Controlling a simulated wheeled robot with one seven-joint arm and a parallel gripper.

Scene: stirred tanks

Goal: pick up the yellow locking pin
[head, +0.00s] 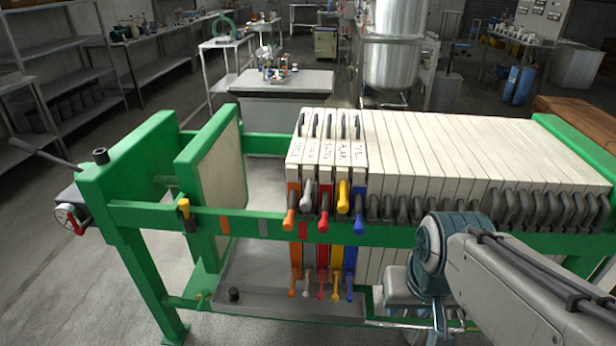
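A small pin with a yellow head (184,204) and a dark lower part sits upright at the green front rail (145,213) of the plate press, left of the coloured plates. It is the only separate yellow pin-like piece I see. A yellow handle (343,196) also sticks out from one of the marked plates, between the red and blue ones. My arm reaches in from the lower right, and its end runs down past the bottom edge. My gripper is out of the picture, so its fingers and anything in them are hidden.
The press holds a long row of cream plates (440,140) with dark handles. Coloured handles jut forward at the front. A green end plate (215,165) stands left of an open gap. A metal tray (290,296) lies below. Floor at the left is clear.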

